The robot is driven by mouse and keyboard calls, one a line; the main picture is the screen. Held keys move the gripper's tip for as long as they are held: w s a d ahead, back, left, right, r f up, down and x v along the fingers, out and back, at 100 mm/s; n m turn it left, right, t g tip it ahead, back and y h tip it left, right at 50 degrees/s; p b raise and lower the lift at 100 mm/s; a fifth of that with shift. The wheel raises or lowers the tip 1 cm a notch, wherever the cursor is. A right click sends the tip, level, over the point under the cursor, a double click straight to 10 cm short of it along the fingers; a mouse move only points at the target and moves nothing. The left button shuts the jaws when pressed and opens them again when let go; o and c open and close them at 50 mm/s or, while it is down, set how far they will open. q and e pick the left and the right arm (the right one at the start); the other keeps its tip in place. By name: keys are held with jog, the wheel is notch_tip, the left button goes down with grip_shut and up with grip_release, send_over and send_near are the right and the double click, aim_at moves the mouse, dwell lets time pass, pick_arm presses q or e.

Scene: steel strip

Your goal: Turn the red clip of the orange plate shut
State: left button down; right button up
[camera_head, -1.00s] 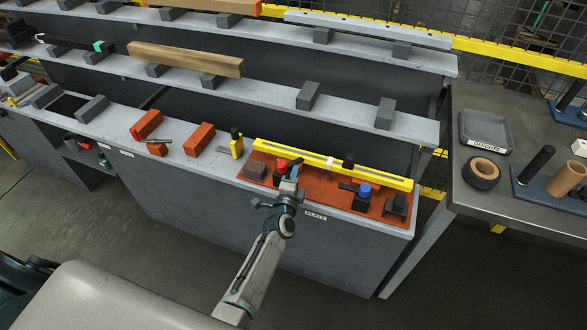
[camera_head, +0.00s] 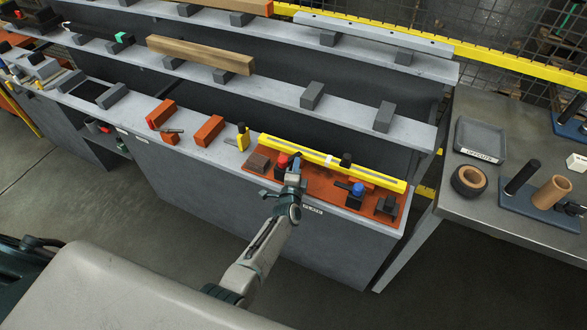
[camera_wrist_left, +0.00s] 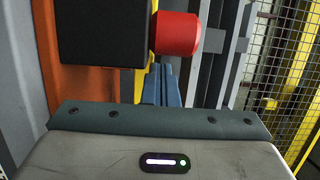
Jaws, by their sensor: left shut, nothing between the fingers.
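The orange plate (camera_head: 322,190) lies on the front ledge of the grey rack, with a long yellow bar (camera_head: 375,178) along its back side. The red clip (camera_head: 281,160) is toward the plate's left end, on a dark block. My left gripper (camera_head: 295,168) is shut and empty, close beside the red clip on its right in the head view. In the left wrist view, the shut fingers (camera_wrist_left: 160,85) point toward the red knob of the clip (camera_wrist_left: 178,33) and the black block (camera_wrist_left: 103,32). I cannot tell whether they touch. My right gripper is not in view.
A blue-topped clip (camera_head: 358,189) and a dark bracket (camera_head: 386,207) are toward the plate's right end. A yellow stand (camera_head: 242,137) and orange blocks (camera_head: 209,131) line the ledge further left.

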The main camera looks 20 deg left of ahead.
pick_arm(q)
jog(key=shift+w+a+p, duration=0.2)
jog(key=shift+w+p, duration=0.1)
jog(key=shift+w, duration=0.15)
jog(key=shift+w+d+r+n+y+p, duration=0.15)
jog(key=shift+w+n+y+p, duration=0.15)
jog(key=shift+y+p, duration=0.15)
jog(key=shift+n+g+y+p, duration=0.3)
jog(key=shift+n+y, duration=0.1)
jog(key=shift+y, duration=0.15)
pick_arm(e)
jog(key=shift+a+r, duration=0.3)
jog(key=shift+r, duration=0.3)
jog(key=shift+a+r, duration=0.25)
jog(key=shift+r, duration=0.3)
pick_arm(q)
jog(key=shift+a, duration=0.2)
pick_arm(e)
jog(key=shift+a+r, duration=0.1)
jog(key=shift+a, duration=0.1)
